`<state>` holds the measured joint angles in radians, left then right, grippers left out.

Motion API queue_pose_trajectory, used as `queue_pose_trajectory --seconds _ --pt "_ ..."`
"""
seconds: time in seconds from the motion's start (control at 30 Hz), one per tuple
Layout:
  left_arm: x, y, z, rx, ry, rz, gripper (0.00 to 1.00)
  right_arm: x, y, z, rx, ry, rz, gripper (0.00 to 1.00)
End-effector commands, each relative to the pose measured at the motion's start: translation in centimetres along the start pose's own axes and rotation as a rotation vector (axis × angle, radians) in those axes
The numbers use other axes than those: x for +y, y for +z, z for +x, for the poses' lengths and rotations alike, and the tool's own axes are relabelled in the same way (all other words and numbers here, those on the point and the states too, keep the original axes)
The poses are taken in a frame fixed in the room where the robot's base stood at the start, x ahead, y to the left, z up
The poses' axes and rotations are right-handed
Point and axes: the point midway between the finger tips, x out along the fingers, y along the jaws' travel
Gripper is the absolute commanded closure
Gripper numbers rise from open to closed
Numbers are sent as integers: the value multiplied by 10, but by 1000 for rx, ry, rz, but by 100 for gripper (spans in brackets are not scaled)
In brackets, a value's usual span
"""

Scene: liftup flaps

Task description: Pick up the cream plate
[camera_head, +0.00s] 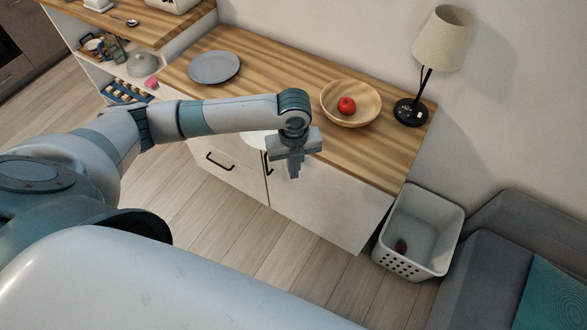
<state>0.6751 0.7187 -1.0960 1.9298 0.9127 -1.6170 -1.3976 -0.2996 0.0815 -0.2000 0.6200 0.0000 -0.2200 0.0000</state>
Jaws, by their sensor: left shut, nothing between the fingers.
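A pale plate, which looks like the cream plate (254,140), lies near the front edge of the wooden cabinet top, mostly hidden behind my left forearm and wrist. My left gripper (294,172) points down in front of the cabinet's front edge, just right of the pale plate in the picture. Its fingers are together with nothing between them. I cannot tell its exact distance from the plate. My right gripper is not in view.
A grey-blue plate (214,67) lies at the back left of the cabinet top (290,72). A wooden bowl (366,112) holds a red apple (346,105). A lamp (439,45) stands at the right end. A white basket (440,215) is on the floor.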

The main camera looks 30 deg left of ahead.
Motion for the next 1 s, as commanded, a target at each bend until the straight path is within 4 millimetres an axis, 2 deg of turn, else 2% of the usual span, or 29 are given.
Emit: queue_pose_trajectory --seconds 0.03,0.13,0.17,0.33,0.47,0.57,0.6,0.67,0.73,0.8,0.87,1.0 --pt "0 0 0 0 0 0 100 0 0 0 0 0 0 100" --pt "-1 0 2 1 -2 -5 76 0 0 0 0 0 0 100" --pt "-2 0 3 2 -4 -11 73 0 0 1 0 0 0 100" --pt "-16 4 26 11 -49 -120 73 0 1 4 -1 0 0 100" --pt "-36 12 67 28 -120 -315 73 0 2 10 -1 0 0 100" --pt "-48 21 115 47 -184 -529 73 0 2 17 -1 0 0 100" --pt "-51 24 137 54 -209 -628 73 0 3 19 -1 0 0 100" --pt "-49 28 175 64 -242 -783 73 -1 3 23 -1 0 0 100" --pt "-40 28 222 74 -272 -967 73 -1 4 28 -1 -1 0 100" --pt "-23 25 267 78 -292 -1134 73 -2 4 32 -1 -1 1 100" --pt "-4 18 303 77 -299 -1261 73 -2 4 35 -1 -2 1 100" --pt "49 -14 378 74 -296 -1512 73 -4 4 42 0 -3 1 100"
